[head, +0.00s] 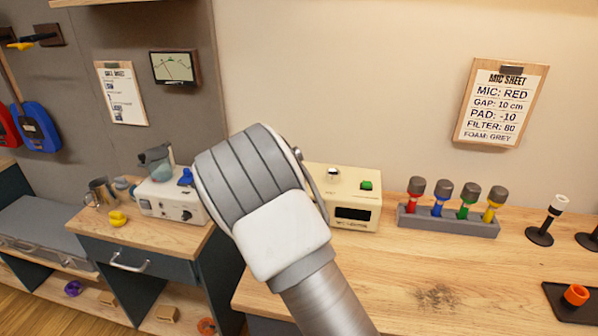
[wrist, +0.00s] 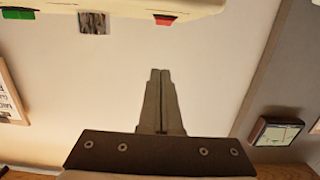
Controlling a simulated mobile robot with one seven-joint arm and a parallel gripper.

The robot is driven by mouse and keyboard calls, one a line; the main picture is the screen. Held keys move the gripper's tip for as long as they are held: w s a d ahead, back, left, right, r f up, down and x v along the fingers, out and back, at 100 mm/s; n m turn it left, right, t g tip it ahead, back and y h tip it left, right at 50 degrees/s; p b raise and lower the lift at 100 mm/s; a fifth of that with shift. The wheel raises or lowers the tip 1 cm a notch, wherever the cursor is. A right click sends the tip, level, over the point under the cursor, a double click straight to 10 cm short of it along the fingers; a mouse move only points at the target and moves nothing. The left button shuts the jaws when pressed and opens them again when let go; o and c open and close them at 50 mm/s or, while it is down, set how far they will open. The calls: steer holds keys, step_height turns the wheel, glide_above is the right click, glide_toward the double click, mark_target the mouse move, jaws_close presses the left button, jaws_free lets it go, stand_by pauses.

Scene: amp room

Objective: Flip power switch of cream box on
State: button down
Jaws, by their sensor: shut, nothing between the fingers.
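The cream box (head: 345,222) stands on the wooden bench, its left part hidden behind my arm in the head view. Its top carries a metal knob or toggle (head: 333,174) and a green piece (head: 366,185); its front has a dark display (head: 356,213). The wrist view, upside down, shows the cream box (wrist: 130,6) along the top edge, with the green piece (wrist: 18,14), the metal part (wrist: 93,22) and a small red piece (wrist: 165,19). My gripper (wrist: 160,72) is shut and empty, apart from the box. In the head view its fingers are hidden behind my arm.
A grey rack (head: 448,222) of several colored microphones stands right of the box. A white device (head: 172,197) sits on the left cabinet. The mic sheet (head: 502,103) and a wall meter (head: 174,67) hang behind.

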steer(key=x, duration=0.4)
steer(key=shift+w+d, duration=0.1)
steer(key=shift+w, duration=0.3)
steer(key=f, duration=0.3)
steer(key=shift+w+f+p, duration=0.1)
steer(key=shift+w+p, duration=0.15)
steer(key=shift+p, duration=0.1)
steer(key=shift+f, duration=0.45)
steer(key=shift+f, duration=0.1)
steer(key=shift+w+f+b, duration=0.15)
steer(key=shift+f+b, duration=0.25)
steer(key=shift+b, duration=0.65)
steer(key=shift+r, duration=0.2)
